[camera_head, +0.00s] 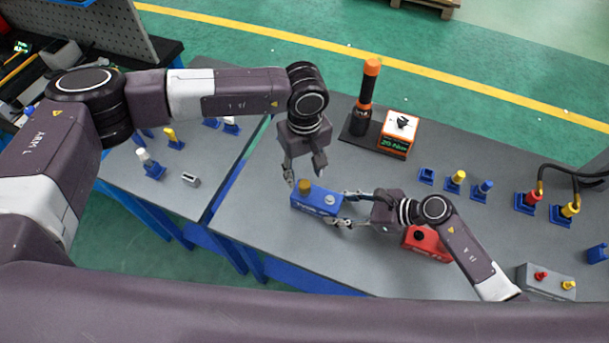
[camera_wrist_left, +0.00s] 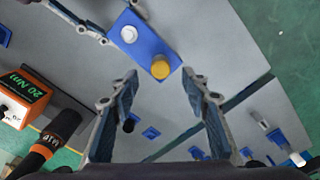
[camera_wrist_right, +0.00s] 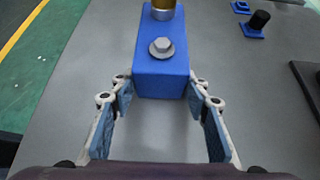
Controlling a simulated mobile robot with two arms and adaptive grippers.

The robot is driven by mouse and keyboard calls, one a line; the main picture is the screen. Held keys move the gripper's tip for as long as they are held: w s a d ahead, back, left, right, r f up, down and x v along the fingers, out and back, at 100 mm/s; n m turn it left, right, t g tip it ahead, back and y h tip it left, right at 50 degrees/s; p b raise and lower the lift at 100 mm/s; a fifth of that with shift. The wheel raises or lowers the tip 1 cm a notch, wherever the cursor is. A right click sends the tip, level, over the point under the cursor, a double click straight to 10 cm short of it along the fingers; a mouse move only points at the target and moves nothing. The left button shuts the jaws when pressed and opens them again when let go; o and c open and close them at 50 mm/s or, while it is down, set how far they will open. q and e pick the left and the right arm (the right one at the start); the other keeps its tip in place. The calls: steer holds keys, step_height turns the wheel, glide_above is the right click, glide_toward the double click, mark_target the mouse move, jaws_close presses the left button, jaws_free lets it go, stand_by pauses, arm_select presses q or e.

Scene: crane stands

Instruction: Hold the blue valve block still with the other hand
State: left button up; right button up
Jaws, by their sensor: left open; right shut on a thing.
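The blue valve block (camera_head: 316,201) lies on the grey bench with a brass-yellow cap (camera_head: 304,186) at one end and a silver hex bolt (camera_head: 329,200) at the other. My right gripper (camera_head: 341,208) is shut on the bolt end of the block; its fingers flank the block's sides in the right wrist view (camera_wrist_right: 160,86). My left gripper (camera_head: 305,175) is open and empty, pointing down above the cap end. In the left wrist view the cap (camera_wrist_left: 160,68) sits between and just beyond its fingertips.
An orange torque tester (camera_head: 398,134) and a black-orange tool (camera_head: 366,97) stand behind. A red block (camera_head: 428,244) lies right of my right gripper. Small blue holders (camera_head: 455,181) line the right side. A gap separates this bench from the left one. Bench left of the block is clear.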

arm_select(q)
steer(key=shift+r, duration=0.3)
arm_select(e)
steer(key=o, duration=1.5)
steer(key=shift+c, duration=0.2)
arm_select(q)
step_height(320, 180, up, 12)
arm_select(e)
steer(key=v, duration=1)
steer(key=shift+s+d+r, duration=0.15)
steer(key=shift+d, duration=0.1)
steer(key=shift+s+d+r, duration=0.15)
steer(key=shift+d+r, duration=0.3)
steer(key=shift+d, duration=0.05)
